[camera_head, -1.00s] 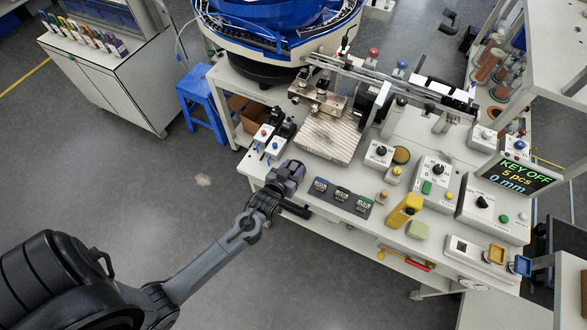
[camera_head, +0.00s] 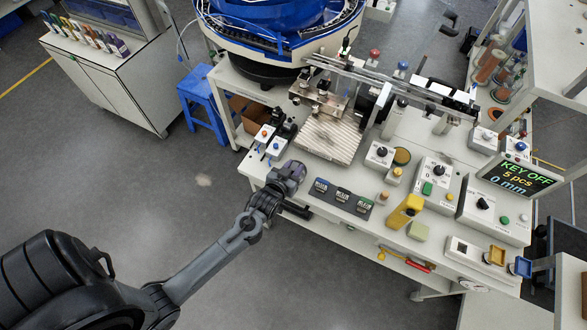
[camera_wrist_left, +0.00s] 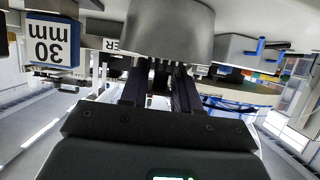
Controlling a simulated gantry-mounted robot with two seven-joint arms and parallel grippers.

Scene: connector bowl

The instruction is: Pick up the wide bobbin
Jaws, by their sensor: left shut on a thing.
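My left gripper (camera_head: 281,180) is at the near left edge of the workbench, shut on a rounded, wide grey-purple thing (camera_head: 295,168) that I take for the wide bobbin. In the left wrist view this grey body (camera_wrist_left: 170,30) fills the top middle, at the ends of the two dark fingers (camera_wrist_left: 160,85). The fingertips are partly hidden by it. I cannot tell clearly whether it is clear of the bench top. My right gripper is not in view.
Near the held thing are a dark tray with several labelled blocks (camera_head: 341,196) and small white switch boxes (camera_head: 276,148). A ribbed metal plate (camera_head: 329,137) lies behind. A yellow device (camera_head: 404,210) stands to the right. Open floor (camera_head: 120,190) lies left of the bench.

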